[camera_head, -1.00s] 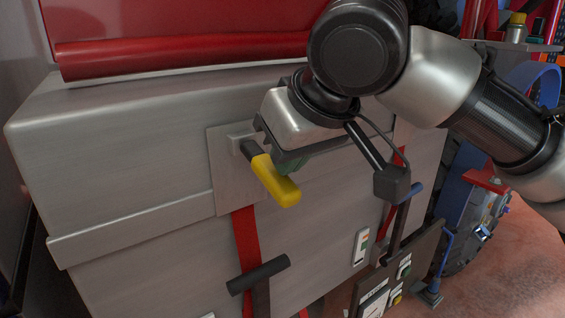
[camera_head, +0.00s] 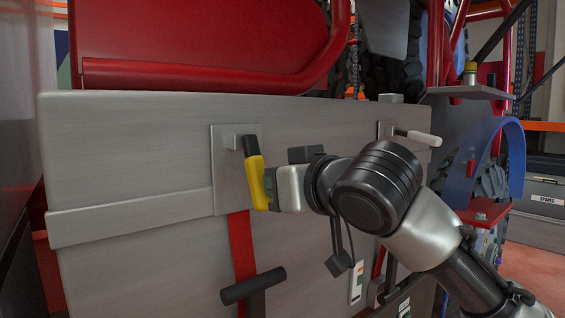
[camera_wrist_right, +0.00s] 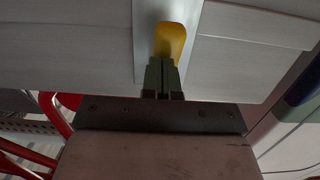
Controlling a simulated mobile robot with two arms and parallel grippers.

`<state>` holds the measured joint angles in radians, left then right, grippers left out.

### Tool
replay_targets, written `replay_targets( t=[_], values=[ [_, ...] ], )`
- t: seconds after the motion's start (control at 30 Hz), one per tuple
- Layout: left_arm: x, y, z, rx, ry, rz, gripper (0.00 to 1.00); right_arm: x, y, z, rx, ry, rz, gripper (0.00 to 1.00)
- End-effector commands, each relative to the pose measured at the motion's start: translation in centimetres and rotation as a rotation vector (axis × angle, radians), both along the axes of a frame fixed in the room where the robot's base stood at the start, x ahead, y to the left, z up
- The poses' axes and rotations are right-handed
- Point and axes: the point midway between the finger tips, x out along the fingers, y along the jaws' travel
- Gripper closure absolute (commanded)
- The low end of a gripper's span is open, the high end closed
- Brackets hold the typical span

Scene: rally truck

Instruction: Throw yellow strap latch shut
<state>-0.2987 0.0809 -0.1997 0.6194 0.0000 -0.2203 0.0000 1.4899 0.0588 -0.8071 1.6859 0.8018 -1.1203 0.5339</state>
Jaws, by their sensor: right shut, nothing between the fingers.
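The yellow strap latch handle (camera_head: 256,182) has a black neck and hangs downward from a bracket on a grey metal plate (camera_head: 226,180) on the box front. A red strap (camera_head: 241,245) runs down below it. My right gripper (camera_head: 269,188) is shut and empty, just right of the handle's lower part; I cannot tell if it touches. In the right wrist view the shut fingertips (camera_wrist_right: 162,78) are at the end of the yellow handle (camera_wrist_right: 170,42), which shows just beyond them. My left gripper is not in view.
The grey box (camera_head: 130,150) fills the left and middle, under a red panel (camera_head: 200,50). A black T-handle (camera_head: 253,285) sits low on the strap. A second latch with a pale grip (camera_head: 424,138) is to the right. A blue fender (camera_head: 500,165) stands further right.

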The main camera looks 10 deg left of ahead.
Motion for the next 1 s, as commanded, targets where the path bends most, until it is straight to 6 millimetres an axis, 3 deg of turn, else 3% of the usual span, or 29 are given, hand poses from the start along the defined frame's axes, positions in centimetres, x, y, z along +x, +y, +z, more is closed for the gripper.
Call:
replay_targets(
  t=[0.03,0.3,1.0],
  values=[
    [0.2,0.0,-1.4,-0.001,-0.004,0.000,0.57,0.1,0.3,-1.1,0.034,-0.022,0.002,1.00],
    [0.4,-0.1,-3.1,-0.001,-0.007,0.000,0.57,0.8,1.1,-1.6,0.189,-0.143,0.001,1.00],
    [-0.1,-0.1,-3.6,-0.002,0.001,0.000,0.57,1.4,1.9,-1.9,0.202,-0.157,0.001,1.00]
  ],
)
